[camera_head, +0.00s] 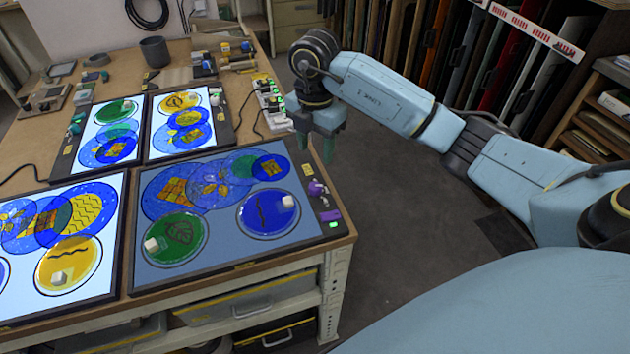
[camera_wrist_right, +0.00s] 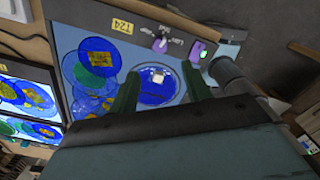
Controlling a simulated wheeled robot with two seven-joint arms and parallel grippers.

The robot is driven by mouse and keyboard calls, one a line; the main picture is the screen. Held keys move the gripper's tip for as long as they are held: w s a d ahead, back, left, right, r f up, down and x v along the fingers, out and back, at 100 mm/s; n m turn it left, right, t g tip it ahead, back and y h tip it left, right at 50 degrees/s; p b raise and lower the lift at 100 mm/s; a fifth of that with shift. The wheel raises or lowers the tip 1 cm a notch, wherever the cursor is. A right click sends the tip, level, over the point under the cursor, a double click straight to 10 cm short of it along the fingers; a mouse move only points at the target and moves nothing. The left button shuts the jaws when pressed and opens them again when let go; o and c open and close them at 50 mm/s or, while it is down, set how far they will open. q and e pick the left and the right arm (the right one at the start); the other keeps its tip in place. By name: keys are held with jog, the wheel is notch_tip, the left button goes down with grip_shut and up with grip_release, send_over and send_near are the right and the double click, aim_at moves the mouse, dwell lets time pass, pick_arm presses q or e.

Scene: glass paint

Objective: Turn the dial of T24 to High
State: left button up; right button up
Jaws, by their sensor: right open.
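The T24 light panel (camera_head: 160,272) lies at the table's front right corner and glows dimmer than the other panels. Its yellow T24 label (camera_wrist_right: 123,26) is readable in the wrist view. The purple dial (camera_head: 317,188) sits on the panel's dark right-hand strip; it also shows in the wrist view (camera_wrist_right: 160,43), beside small markings. Which marking it points to is too small to tell. My right gripper (camera_head: 317,145) is open and empty, with green fingers pointing down, above and beyond the dial, apart from it. In the wrist view the fingertips (camera_wrist_right: 160,72) are spread, with the dial beyond them. My left gripper is not in view.
Colored glass discs with pale knobs lie on T24. A purple part with a green light (camera_head: 333,224) is near the dial. Brighter panels (camera_head: 110,270) stand to the left and behind. A power strip (camera_head: 270,104) lies along the table's right edge. The floor to the right is clear.

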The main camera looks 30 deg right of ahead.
aim_at(315, 186)
notch_tip(315, 186, down, 11)
jog(key=shift+a+f, duration=0.1)
jog(key=shift+f, duration=0.1)
jog(key=shift+c, duration=0.5)
jog(key=c, duration=0.9)
